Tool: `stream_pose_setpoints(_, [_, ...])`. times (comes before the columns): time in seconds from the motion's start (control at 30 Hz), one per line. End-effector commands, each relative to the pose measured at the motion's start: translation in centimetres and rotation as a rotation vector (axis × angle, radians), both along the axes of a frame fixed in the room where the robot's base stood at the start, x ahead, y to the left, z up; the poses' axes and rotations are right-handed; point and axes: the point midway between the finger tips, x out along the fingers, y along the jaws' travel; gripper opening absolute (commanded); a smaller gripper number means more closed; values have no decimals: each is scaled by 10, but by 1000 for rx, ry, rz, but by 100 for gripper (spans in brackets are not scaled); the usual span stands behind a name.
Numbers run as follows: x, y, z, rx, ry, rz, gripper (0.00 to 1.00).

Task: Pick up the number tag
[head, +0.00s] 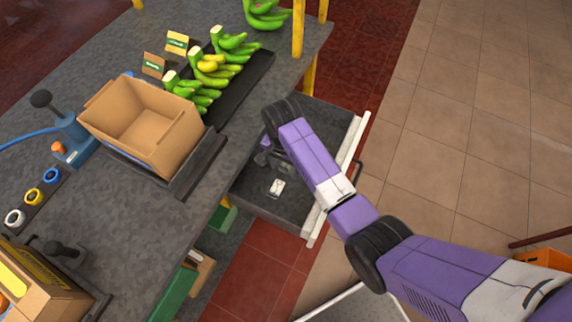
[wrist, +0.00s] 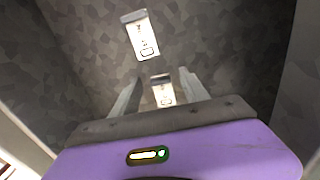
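Two small white number tags with dark print and a grey top strip lie in the grey open drawer (head: 289,208). In the wrist view, one tag (wrist: 162,92) shows between my gripper's fingers, its lower end hidden by the gripper body. The other tag (wrist: 142,37) lies beyond the fingertips. In the head view one tag (head: 277,188) is plain to see; the other is hard to make out beside the gripper. My gripper (wrist: 162,74) is open, with gaps between the near tag and both fingers. It reaches down into the drawer.
Drawer walls surround the gripper, with a pale front edge (head: 338,180) beneath my arm. The grey worktop (head: 108,200) at left carries a cardboard box (head: 145,125), a black tray (head: 245,88) of bananas, and tape rolls (head: 33,196). Tiled floor is open at right.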

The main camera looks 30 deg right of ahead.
Motion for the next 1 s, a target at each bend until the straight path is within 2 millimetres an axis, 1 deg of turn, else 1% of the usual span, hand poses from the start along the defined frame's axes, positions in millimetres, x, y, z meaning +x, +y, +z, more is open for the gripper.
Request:
stream_pose_setpoints(0.03, [0,0,0,0,0,0,42])
stream_pose_setpoints(0.17, [0,0,0,0,0,0,16])
stream_pose_setpoints(0.2, [0,0,0,0,0,0,8])
stream_pose_setpoints(0.23, [0,0,0,0,0,0,3])
stream_pose_setpoints(0.27, [0,0,0,0,0,0,0])
stream_pose_setpoints(0.57, [0,0,1,1,-1,0,0])
stream_pose_setpoints(0.73, [1,0,11,0,-1,0,0])
stream_pose_setpoints(0.87, [1,0,30,1,-4,-1,0])
stream_pose_setpoints(0.97, [2,0,54,0,-6,0,0])
stream_pose_setpoints(1.0, [2,0,66,0,-7,0,0])
